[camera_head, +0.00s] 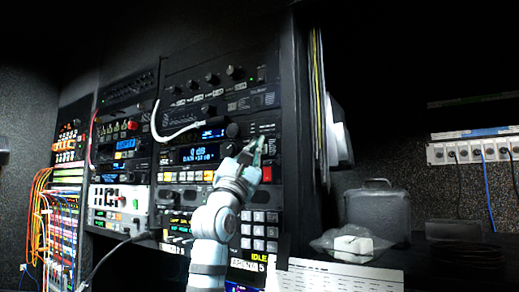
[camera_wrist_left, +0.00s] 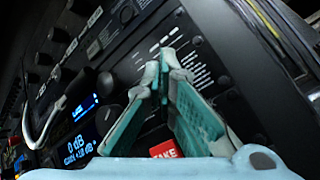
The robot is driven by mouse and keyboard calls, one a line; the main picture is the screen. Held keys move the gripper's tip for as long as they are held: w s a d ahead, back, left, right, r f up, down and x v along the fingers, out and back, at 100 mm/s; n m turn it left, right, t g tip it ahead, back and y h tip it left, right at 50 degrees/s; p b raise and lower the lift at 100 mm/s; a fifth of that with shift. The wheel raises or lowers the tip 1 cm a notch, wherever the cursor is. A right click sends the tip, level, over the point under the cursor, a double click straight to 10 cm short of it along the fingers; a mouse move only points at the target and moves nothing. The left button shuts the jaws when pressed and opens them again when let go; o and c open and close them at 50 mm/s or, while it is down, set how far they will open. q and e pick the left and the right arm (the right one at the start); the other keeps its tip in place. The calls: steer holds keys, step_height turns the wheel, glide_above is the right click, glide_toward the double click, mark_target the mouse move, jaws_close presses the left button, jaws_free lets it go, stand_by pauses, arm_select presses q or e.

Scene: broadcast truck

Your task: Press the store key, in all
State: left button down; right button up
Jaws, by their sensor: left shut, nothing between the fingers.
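My left gripper (camera_head: 258,146) is shut and empty. Its tips are in front of the dark rack panel, right of the blue display reading 0 dB (camera_head: 198,153). In the left wrist view the closed fingers (camera_wrist_left: 163,68) point at the panel near small rows of white lettering, and I cannot tell whether they touch it. A red key marked TAKE (camera_wrist_left: 165,149) shows below the fingers, and in the head view it is the red key (camera_head: 267,174). I cannot read a store label on any key; the gripper and arm hide part of the panel. My right gripper is not in view.
A block of white keys (camera_head: 259,230) and a display reading IDLE (camera_head: 260,257) are low on the rack. A white cable (camera_head: 176,132) loops in front of the panel. A dark case (camera_head: 378,210) and a clear bag (camera_head: 350,243) are to the right.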

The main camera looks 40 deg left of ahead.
arm_select(q)
steer(key=shift+w, duration=0.3)
stand_by(0.6)
stand_by(0.4)
steer(key=shift+s+b, duration=0.7)
